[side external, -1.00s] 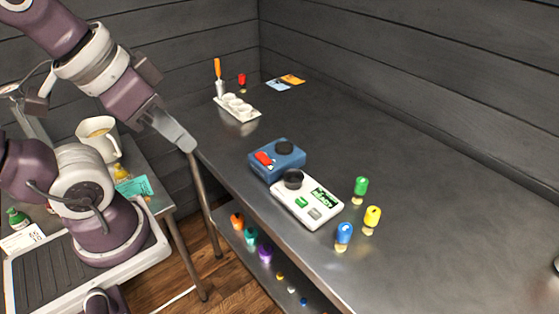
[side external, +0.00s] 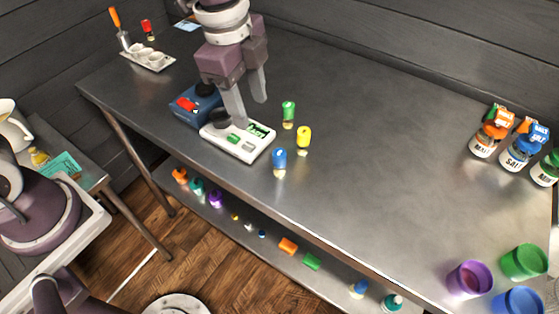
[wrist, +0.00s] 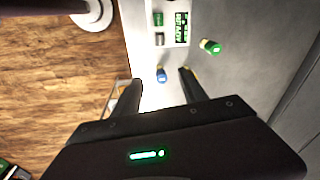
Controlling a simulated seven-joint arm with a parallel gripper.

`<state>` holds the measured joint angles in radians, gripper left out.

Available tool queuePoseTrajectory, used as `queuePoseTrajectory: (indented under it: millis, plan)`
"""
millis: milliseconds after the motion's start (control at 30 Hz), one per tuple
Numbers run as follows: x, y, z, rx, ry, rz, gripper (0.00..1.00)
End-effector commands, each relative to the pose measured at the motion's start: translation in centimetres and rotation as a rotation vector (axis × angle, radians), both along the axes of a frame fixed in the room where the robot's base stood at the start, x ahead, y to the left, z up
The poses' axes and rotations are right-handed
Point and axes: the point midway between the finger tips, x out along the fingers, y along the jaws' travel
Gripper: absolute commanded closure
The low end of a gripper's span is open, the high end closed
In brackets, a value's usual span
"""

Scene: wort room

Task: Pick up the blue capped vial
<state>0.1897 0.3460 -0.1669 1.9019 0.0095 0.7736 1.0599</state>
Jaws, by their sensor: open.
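The blue capped vial (side external: 279,159) stands upright on the steel table near its front edge. Its blue cap (wrist: 161,73) also shows in the wrist view, between the two fingers. My gripper (side external: 252,111) is open and empty, pointing down. In the side view its fingertips are above the table, up and left of the blue vial and apart from it. In the wrist view, my gripper (wrist: 160,77) has its right finger over most of the yellow capped vial.
The yellow vial (side external: 303,137) and green vial (side external: 288,112) stand close behind the blue one. A white device (side external: 238,140) and a blue device (side external: 190,108) lie to its left. Salt and spice jars (side external: 520,150) and coloured cups (side external: 470,279) are far right. The middle right of the table is clear.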

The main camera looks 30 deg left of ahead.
Motion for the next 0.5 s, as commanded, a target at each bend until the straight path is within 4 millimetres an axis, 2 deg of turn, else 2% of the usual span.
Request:
queuePoseTrajectory:
  millis: [33, 133, 267, 500]
  plan:
    - [0.7, -1.6, -2.4, 0.0, 0.036, -0.105, 0.5]
    - [1.7, -3.9, -5.8, -0.008, 0.069, -0.274, 0.5]
    - [1.9, -5.0, -7.9, -0.016, 0.086, -0.362, 0.5]
    - [1.5, -5.3, -11.5, -0.015, 0.089, -0.367, 0.5]
